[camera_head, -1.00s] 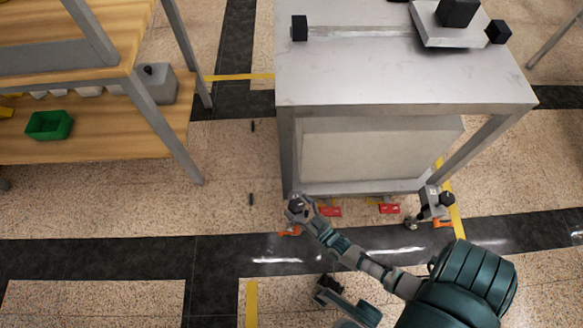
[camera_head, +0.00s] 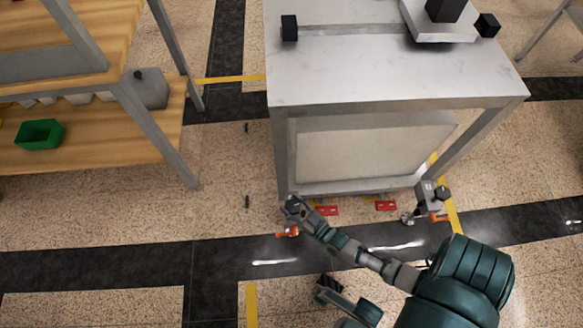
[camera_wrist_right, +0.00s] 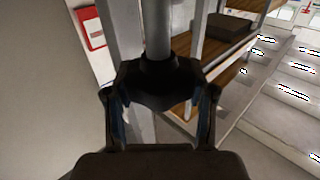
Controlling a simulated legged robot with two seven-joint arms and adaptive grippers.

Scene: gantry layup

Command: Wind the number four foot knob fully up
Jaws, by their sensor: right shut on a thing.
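The foot knob (camera_wrist_right: 160,82), dark and lobed on a grey upright stem, sits between the fingers of my right gripper (camera_wrist_right: 160,105) in the right wrist view. Both fingers close on its sides. In the head view my right gripper (camera_head: 296,208) is at the near left foot of a grey metal gantry table (camera_head: 400,88). It hides most of that foot; an orange tab (camera_head: 288,231) shows below. No number is readable there. A similar foot with a dark knob (camera_head: 442,192) stands at the near right corner. My left gripper is not clearly seen.
Red pieces (camera_head: 327,210) lie under the table's near edge, between the feet. A wooden shelf (camera_head: 100,155) with a green bin (camera_head: 40,134) stands at the left. The speckled floor between shelf and table is mostly clear.

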